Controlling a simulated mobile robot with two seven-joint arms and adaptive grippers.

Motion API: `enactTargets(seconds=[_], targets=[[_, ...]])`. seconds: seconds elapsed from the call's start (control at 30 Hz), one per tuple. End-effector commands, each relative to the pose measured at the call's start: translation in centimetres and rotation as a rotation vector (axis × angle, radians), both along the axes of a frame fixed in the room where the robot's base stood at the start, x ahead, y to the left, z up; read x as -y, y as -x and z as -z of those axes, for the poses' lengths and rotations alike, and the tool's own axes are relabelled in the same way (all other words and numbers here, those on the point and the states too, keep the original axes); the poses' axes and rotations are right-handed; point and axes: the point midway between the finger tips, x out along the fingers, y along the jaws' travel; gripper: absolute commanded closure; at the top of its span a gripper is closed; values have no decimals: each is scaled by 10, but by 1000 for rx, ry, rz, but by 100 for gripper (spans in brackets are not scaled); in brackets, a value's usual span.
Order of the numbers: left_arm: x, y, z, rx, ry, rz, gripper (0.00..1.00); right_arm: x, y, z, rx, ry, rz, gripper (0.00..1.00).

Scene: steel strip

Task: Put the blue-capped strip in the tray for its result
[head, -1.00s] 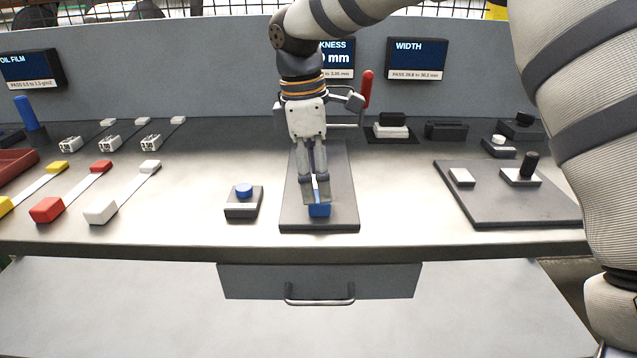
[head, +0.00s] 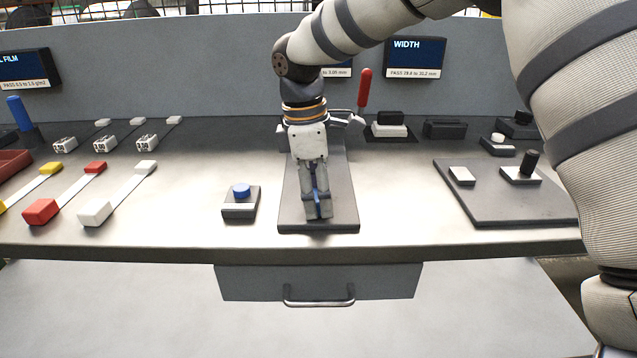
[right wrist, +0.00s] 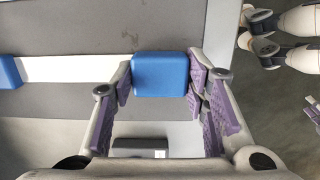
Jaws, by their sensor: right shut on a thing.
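The blue-capped strip shows in the right wrist view as a white band (right wrist: 75,69) with a blue cap (right wrist: 160,75) at one end and another blue cap (right wrist: 9,72) at the left edge. My right gripper (head: 318,214) is over the front of the dark gauge plate (head: 345,212). In the wrist view its fingers (right wrist: 160,88) stand on both sides of the near cap, shut on it. In the head view the fingers mostly hide the strip, so I cannot tell whether it is lifted. A red tray (head: 12,160) shows partly at the left edge. My left gripper is not in view.
Yellow, red and white-capped strips (head: 67,190) lie at left. A blue-button box (head: 240,203) stands just left of the plate. A red-handled lever (head: 364,88) rises behind my gripper. A dark plate with blocks (head: 480,207) is at right. A drawer (head: 318,283) is below the bench edge.

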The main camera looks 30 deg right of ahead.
Motion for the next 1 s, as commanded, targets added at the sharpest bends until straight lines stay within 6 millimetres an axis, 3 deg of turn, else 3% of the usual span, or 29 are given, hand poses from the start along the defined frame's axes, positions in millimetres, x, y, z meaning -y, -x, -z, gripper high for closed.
enactTargets(seconds=[0.5,0.83,0.87,0.97,1.0], targets=[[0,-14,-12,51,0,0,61,0,0,-55,7,1,0,91],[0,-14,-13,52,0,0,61,0,0,-60,2,0,0,91],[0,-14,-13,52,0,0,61,0,0,-60,2,0,0,66],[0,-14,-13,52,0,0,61,0,0,-60,2,0,0,88],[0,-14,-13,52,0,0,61,0,0,-60,2,0,0,91]])
